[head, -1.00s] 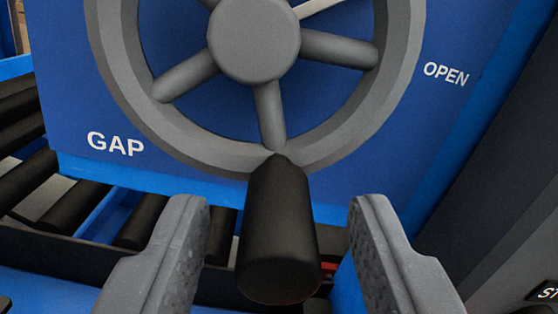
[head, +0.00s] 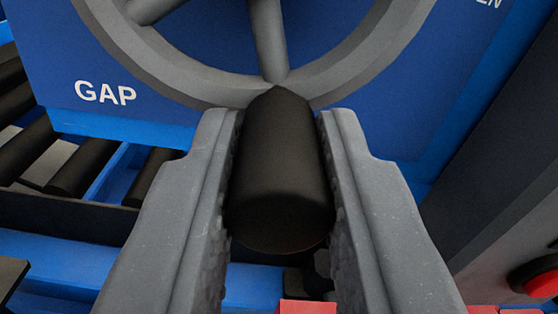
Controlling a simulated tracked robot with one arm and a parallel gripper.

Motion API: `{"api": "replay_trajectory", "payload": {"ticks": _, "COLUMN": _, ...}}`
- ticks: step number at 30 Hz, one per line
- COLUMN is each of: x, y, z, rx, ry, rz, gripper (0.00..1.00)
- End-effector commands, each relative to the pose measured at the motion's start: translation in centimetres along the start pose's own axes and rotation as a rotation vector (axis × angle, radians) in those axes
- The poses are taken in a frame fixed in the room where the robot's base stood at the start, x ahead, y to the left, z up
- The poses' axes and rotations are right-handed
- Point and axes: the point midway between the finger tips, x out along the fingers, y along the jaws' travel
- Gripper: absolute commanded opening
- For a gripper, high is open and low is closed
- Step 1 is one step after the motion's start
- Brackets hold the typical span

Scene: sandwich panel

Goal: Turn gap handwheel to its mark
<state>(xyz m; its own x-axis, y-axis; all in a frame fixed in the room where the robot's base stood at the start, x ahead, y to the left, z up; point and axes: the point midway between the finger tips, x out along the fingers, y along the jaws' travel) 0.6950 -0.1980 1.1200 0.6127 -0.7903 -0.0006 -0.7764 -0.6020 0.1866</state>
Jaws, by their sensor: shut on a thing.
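The grey gap handwheel (head: 205,82) is on a blue panel in the upper part of the head view; its hub and upper rim are out of frame. A black handle (head: 280,170) sticks out from the bottom of its rim toward me. My gripper (head: 280,180) is shut on this handle, one finger on each side. The white word GAP (head: 105,92) is on the panel left of the wheel. A cut-off white label (head: 489,3) shows at the top right. No mark for the wheel is in view.
Black rollers (head: 75,170) of a conveyor lie at the lower left, below the panel. A dark grey housing (head: 510,160) stands at the right, with a red button (head: 541,284) low on it. Red parts (head: 308,307) show at the bottom edge.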

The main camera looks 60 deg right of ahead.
Motion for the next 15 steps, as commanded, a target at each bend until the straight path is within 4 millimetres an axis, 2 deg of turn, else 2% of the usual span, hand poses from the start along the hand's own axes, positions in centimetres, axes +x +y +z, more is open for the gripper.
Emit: {"api": "replay_trajectory", "payload": {"ticks": 15, "x": 0.0, "y": -1.9, "z": 0.1, "rx": 0.350, "ry": 0.001, "rz": -0.001, "gripper": 0.00}}
